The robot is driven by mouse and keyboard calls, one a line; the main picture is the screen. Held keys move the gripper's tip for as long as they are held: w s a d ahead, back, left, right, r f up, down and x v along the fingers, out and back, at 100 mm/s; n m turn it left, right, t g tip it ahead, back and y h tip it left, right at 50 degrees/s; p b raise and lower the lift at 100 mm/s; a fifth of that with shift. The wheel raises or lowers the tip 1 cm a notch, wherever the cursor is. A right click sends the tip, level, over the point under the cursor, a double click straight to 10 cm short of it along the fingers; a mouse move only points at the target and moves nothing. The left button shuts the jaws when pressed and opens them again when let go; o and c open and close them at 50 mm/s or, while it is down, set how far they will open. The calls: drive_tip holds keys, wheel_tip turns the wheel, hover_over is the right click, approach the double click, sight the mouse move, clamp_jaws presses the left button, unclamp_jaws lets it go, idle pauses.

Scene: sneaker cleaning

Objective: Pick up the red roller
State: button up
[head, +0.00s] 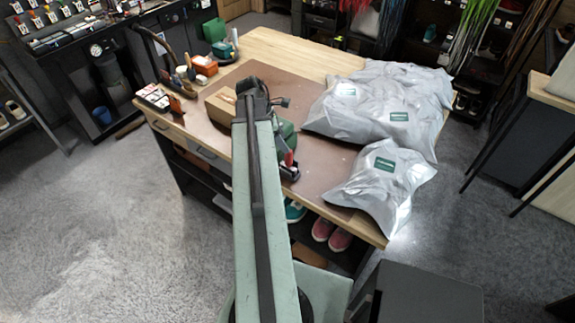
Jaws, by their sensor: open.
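A small red piece (289,158) shows on the work table just right of my arm, beside a dark green and black object (286,138). It may be the red roller, but it is small and partly hidden, so I cannot tell its full shape. My gripper (256,95) is at the far end of my pale green arm, above the brown mat (325,158) and farther from the camera than the red piece. The gripper is open. Its fingertips are hard to make out, and I see nothing held in them.
Grey plastic bags (385,182) cover the table's right side. A cardboard box (219,105) lies left of my gripper. Small boxes and brushes (186,74) stand at the left edge. Bare wood (300,52) is clear at the back. Shoes (331,234) sit on the shelf below.

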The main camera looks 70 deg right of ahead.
sight(289, 163)
drive_tip(key=b+x, duration=0.4)
drive_tip(key=x, duration=0.1)
drive_tip(key=b+x, duration=0.2)
drive_tip(key=shift+w+f, duration=0.25)
drive_tip(key=shift+f, duration=0.1)
drive_tip(key=shift+r, duration=0.2)
clamp_jaws()
